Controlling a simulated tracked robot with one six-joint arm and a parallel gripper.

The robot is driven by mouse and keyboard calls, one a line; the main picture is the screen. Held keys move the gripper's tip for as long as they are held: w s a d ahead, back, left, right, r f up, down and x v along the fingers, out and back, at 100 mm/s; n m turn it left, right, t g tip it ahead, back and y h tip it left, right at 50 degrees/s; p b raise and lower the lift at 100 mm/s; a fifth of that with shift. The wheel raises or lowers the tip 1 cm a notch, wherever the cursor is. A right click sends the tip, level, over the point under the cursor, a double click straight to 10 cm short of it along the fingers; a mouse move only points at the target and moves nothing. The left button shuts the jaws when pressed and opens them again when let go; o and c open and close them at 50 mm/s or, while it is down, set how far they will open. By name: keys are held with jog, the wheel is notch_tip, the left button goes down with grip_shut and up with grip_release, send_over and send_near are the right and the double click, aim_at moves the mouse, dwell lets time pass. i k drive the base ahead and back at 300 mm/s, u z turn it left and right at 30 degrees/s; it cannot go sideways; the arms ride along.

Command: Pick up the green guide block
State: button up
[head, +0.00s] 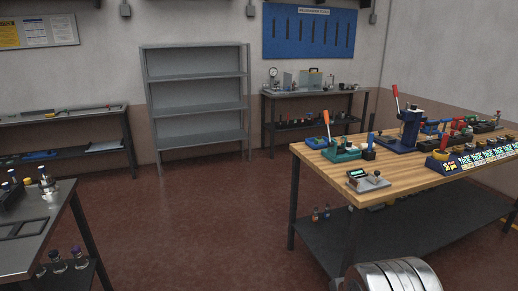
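A green tool (343,153) with an upright orange lever stands near the left corner of the wooden-topped workbench (400,178). It is the clearest green item, but it is too small to tell whether it is the guide block. A small blue item (317,143) lies to its left, and a dark block with a blue upright (369,150) stands to its right. My gripper is not in view.
A grey device with a display (367,180) and a blue lever press (405,135) share the bench. Metal benches stand at left (40,222) and back (310,93), beside an empty shelf (195,94). Red floor (200,215) is clear between.

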aim_at(316, 141)
jog(key=z, duration=0.25)
jog(key=i, duration=1.35)
jog(key=u, duration=0.7)
jog(key=i, duration=1.75)
jog(key=z, duration=0.65)
